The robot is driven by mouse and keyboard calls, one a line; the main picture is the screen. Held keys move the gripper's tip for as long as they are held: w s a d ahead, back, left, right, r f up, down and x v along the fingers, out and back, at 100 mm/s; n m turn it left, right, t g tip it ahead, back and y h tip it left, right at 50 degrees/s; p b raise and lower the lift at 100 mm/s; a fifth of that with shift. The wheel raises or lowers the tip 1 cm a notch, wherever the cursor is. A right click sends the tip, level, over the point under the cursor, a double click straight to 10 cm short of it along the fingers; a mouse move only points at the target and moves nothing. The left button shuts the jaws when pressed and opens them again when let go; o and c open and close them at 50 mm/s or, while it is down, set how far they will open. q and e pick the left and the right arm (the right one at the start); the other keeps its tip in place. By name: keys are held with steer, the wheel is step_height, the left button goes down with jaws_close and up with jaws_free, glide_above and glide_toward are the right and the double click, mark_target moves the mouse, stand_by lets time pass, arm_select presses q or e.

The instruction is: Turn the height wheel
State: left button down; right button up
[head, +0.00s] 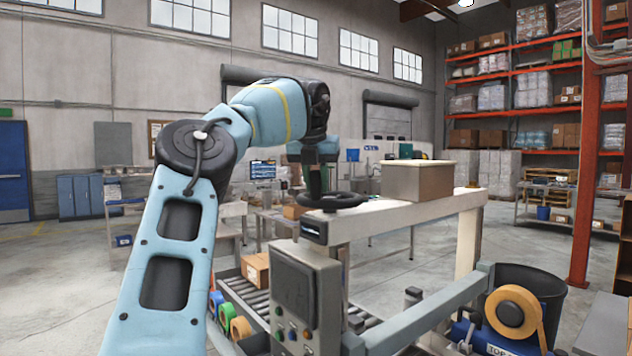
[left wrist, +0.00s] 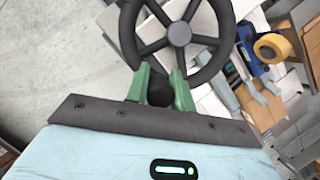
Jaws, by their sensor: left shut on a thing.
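The height wheel (head: 345,201) is a black spoked handwheel lying flat on the beam of a white frame. In the left wrist view the wheel (left wrist: 180,34) shows its round hub, spokes and thick rim. My left gripper (head: 315,186) points down at the near left side of the wheel. In the left wrist view its green fingers (left wrist: 161,92) are shut on a dark rounded handle (left wrist: 160,94) at the wheel's rim. The fingers partly hide the handle. My right gripper is not in view.
A grey control box (head: 305,290) with buttons is below. A roller conveyor (head: 250,300) carries a carton (head: 256,270). A tape roll (head: 513,311) sits front right by a dark bin (head: 540,283).

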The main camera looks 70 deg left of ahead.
arm_select(q)
steer(key=c, duration=1.2)
jaws_free()
steer(key=shift+r, duration=0.1)
steer(key=v, duration=0.7)
steer(key=shift+r, duration=0.3)
